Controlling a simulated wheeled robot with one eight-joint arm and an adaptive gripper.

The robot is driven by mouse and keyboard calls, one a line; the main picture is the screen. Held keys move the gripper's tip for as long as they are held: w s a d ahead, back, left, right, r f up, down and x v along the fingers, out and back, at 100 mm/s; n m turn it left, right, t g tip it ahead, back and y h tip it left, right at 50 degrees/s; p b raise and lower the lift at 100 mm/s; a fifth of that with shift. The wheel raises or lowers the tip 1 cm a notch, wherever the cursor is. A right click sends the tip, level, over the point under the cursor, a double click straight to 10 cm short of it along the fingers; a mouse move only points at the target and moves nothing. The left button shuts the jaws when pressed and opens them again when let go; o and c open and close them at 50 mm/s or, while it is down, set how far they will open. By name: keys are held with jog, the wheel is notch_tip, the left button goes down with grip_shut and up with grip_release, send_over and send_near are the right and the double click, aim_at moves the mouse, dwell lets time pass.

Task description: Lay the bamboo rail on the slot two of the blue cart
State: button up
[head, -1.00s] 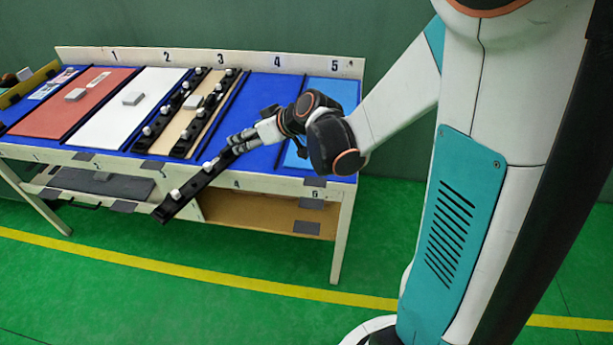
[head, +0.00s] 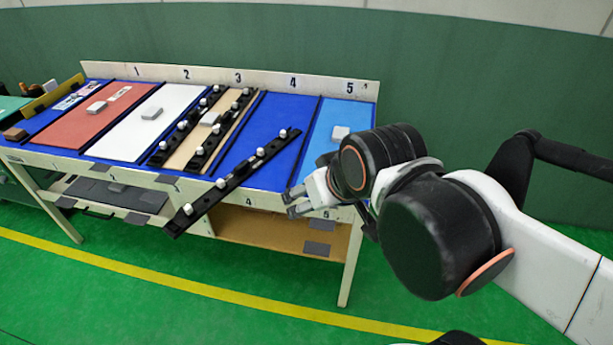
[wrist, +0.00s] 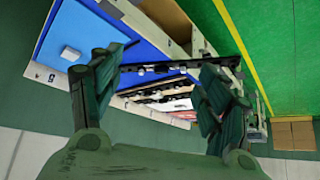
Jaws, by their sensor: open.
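The blue cart (head: 262,180) has a sloped top with slots numbered 1 to 5. Slot two (head: 135,127) holds a white panel with a small grey block on it. A black rail with white knobs (head: 232,178) lies aslant across slot four, its near end jutting past the front edge. Two similar black rails (head: 183,127) (head: 222,128) flank the tan panel in slot three. I cannot tell which one is the bamboo rail. My gripper (head: 289,202) is open and empty, right of the slanted rail and apart from it. In the wrist view a dark rail (wrist: 155,69) shows beyond the open fingers.
A red panel (head: 85,115) fills slot one and a light-blue panel (head: 338,150) slot five, each with a small block. A raised numbered board (head: 215,76) runs along the back. Shelves lie below. The green floor in front is clear.

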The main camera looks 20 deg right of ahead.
jog(key=shift+o, duration=0.4)
jog(key=shift+s+d, duration=0.2)
jog(key=shift+s, duration=0.4)
jog(key=w+a+f+n+t+y, duration=0.1)
jog(key=w+f+n+y, duration=0.1)
jog(key=w, duration=0.8)
jog(key=w+a+f+n+y, duration=0.1)
jog(key=w+f, duration=0.1)
jog(key=w, duration=0.8)
jog(key=n+t+y+p, duration=0.2)
jog(key=n+y, duration=0.1)
send_near(243, 165)
jog(key=w+a+f+b, duration=0.1)
jog(key=a+f+b, duration=0.1)
jog(key=shift+w+f+b, duration=0.2)
jog(key=shift+w+b, duration=0.15)
jog(key=shift+w, duration=0.05)
jog(key=shift+w+r+b+x, duration=0.15)
jog(key=shift+b+x, duration=0.55)
jog(key=shift+x, duration=0.75)
jog(key=shift+w+r+b+x, duration=0.15)
jog(key=shift+b+x, duration=0.5)
jog(key=shift+x, duration=0.85)
jog(key=shift+d, duration=0.2)
jog(key=c, duration=1.5)
jog(key=shift+r, duration=0.2)
